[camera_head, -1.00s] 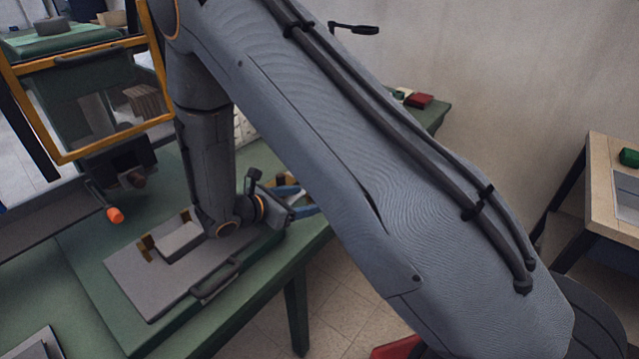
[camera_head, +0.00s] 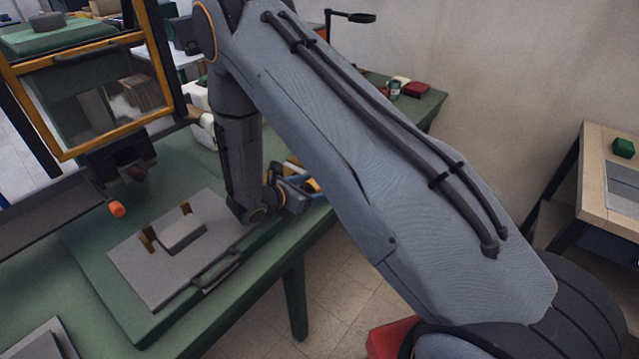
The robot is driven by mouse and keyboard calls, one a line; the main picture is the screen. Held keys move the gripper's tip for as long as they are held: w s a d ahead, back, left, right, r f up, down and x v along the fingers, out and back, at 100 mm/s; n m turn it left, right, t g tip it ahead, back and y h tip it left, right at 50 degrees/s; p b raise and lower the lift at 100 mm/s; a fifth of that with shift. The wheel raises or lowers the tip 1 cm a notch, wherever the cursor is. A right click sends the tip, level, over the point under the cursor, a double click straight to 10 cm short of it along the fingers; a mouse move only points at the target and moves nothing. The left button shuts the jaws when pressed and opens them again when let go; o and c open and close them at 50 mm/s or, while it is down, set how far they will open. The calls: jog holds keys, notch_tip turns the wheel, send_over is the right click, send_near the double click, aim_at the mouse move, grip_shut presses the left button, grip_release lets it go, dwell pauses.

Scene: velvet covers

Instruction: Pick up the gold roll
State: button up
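I cannot make out the gold roll for sure. My wrist hangs over the right edge of the green table (camera_head: 50,270). My gripper (camera_head: 302,190) points to the right and away, partly hidden behind my forearm. Small blue and yellow-orange parts show beside it, half covered by the arm. I cannot tell whether the yellow-orange bit is the roll, nor whether the fingers are open or shut.
A grey plate (camera_head: 160,270) with a handle, a grey block (camera_head: 181,236) and brass brackets lies left of my wrist. A machine with an orange-framed door (camera_head: 90,148) stands at left. A red block (camera_head: 416,89) lies behind; a wooden table (camera_head: 590,185) stands at right.

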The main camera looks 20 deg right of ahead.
jog(key=c, duration=1.3)
jog(key=shift+r, duration=0.1)
jog(key=shift+c, duration=0.2)
